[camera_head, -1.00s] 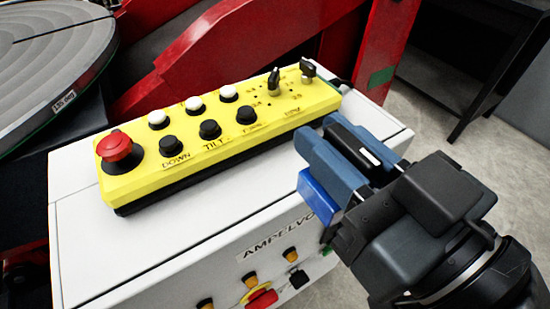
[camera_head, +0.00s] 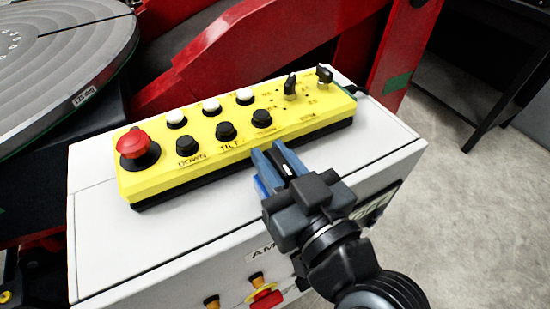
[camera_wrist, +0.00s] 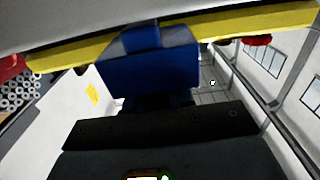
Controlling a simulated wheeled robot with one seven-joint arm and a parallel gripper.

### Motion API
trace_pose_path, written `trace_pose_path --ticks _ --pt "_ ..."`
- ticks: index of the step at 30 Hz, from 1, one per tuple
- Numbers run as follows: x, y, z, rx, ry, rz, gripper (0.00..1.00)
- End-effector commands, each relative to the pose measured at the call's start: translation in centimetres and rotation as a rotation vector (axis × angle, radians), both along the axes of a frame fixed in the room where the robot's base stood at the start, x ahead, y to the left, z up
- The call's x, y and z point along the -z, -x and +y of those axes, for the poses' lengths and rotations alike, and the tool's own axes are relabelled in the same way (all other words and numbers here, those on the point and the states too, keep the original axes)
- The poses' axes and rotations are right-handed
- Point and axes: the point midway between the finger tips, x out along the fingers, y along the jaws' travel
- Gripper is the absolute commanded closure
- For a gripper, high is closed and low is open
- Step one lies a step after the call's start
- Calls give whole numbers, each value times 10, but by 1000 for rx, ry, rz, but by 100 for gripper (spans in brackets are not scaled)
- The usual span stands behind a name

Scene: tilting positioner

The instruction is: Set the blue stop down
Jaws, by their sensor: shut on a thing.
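The blue stop is a bright blue block (camera_wrist: 150,72) in the middle of the wrist view, in front of my dark gripper. In the head view only a small bright blue edge of it (camera_head: 261,187) shows beside the left finger. My gripper (camera_head: 274,158) has blue-grey fingers and is shut on the stop. It is over the top of the white cabinet (camera_head: 390,142), close to the near side of the yellow control box. The fingers hide most of the stop, and I cannot tell whether it touches the cabinet top.
The yellow control box (camera_head: 155,180) has a red mushroom button (camera_head: 132,145), black and white buttons and two knobs. Free white surface lies left and right of my gripper along the cabinet top. A round grey table (camera_head: 75,50) and a red frame (camera_head: 250,45) stand behind.

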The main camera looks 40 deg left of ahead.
Motion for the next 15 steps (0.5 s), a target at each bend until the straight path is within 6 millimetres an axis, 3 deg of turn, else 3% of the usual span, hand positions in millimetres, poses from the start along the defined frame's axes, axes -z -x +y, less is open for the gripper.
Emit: trace_pose_path --ticks 13,14,15 --pt "5 0 0 1 -3 -2 100" --pt "5 0 0 1 -1 0 76" --pt "5 0 0 1 -1 0 72"
